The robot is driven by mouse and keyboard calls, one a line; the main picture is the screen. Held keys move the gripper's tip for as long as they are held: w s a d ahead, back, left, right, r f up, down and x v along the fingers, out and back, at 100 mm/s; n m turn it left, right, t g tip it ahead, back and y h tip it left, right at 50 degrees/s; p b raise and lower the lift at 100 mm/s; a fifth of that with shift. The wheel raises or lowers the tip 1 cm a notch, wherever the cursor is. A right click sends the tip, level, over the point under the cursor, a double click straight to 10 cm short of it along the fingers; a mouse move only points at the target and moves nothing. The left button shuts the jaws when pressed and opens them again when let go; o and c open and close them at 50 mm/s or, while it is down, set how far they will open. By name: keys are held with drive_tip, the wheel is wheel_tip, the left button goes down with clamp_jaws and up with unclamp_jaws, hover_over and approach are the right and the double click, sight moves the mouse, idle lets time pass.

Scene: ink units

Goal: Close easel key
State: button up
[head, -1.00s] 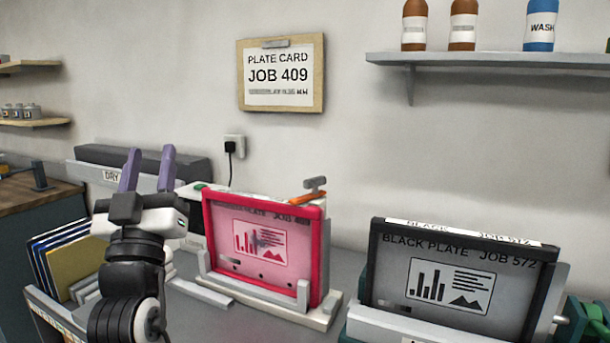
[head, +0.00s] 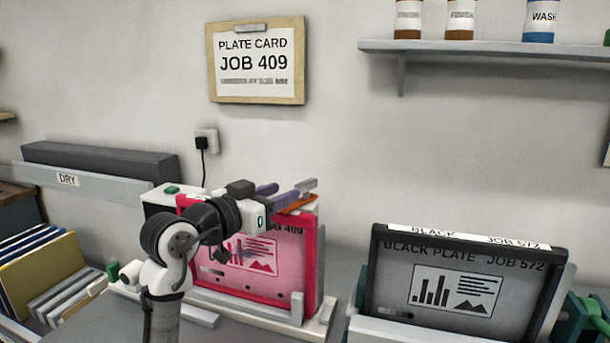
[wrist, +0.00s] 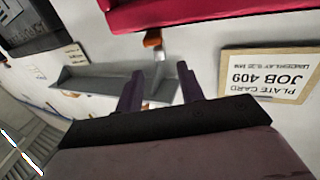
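The pink plate frame (head: 255,262), marked JOB 409, stands upright in a pale easel (head: 317,325). At its top right corner is a key with a grey T-shaped handle (head: 307,186) and an orange part (head: 297,204). My gripper (head: 285,193) reaches in from the left at the frame's top edge, its purple fingers close to the key. In the wrist view my gripper (wrist: 160,80) is open with nothing between its fingers. There the orange part (wrist: 152,39) shows beyond the fingertips, beside the pink frame (wrist: 170,12). I cannot tell whether a finger touches the key.
A black plate frame (head: 455,283), marked JOB 572, stands at the right. A plate card (head: 257,60) and a bottle shelf (head: 490,50) are on the wall. A grey DRY rack (head: 90,183) is behind left, with upright folders (head: 45,270) in front of it.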

sight(306, 181)
drive_tip(key=p+x, duration=0.2)
drive_tip(key=x, duration=0.6)
drive_tip(key=shift+w+d+p, duration=0.25)
drive_tip(key=shift+w+p, duration=0.1)
drive_tip(key=shift+p, duration=0.05)
clamp_jaws()
